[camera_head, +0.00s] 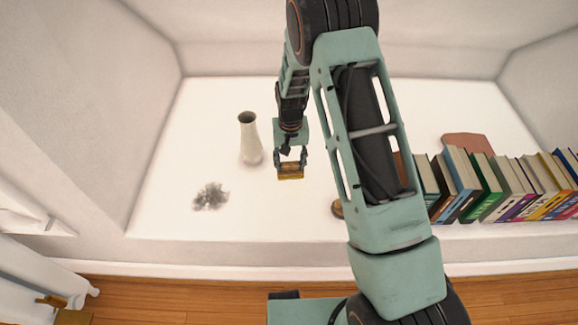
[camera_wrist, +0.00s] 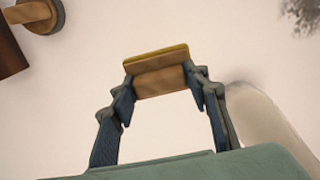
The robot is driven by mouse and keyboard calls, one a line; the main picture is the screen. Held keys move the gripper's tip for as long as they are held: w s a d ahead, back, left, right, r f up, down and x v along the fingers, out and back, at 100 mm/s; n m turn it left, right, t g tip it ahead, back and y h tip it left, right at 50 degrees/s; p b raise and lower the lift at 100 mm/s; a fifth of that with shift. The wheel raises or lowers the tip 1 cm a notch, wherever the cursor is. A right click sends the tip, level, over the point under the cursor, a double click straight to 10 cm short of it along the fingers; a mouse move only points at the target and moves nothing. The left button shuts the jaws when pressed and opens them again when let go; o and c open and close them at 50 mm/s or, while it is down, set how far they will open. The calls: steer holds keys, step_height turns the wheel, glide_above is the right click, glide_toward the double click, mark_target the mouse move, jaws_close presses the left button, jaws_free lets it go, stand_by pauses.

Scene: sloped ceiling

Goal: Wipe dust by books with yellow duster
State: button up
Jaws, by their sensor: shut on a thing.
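My gripper (camera_head: 290,164) is shut on the yellow duster (camera_head: 290,173), a small block with a yellow layer and a brown body. In the wrist view the duster (camera_wrist: 160,72) sits between both fingertips. It is over the white surface; I cannot tell whether it touches. A grey dust patch (camera_head: 210,196) lies to the left of the duster in the head view, and part of it (camera_wrist: 304,14) shows at the top right of the wrist view. The row of books (camera_head: 490,188) stands on the right. My arm hides the surface just left of the books.
A white vase (camera_head: 250,140) stands close to the left of my gripper, behind the dust. A round brown object (camera_head: 338,209) is partly hidden by my arm. A reddish-brown item (camera_head: 467,145) is behind the books. The surface around the dust is clear.

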steer(key=shift+r+p, duration=0.8)
steer(key=shift+r, duration=0.75)
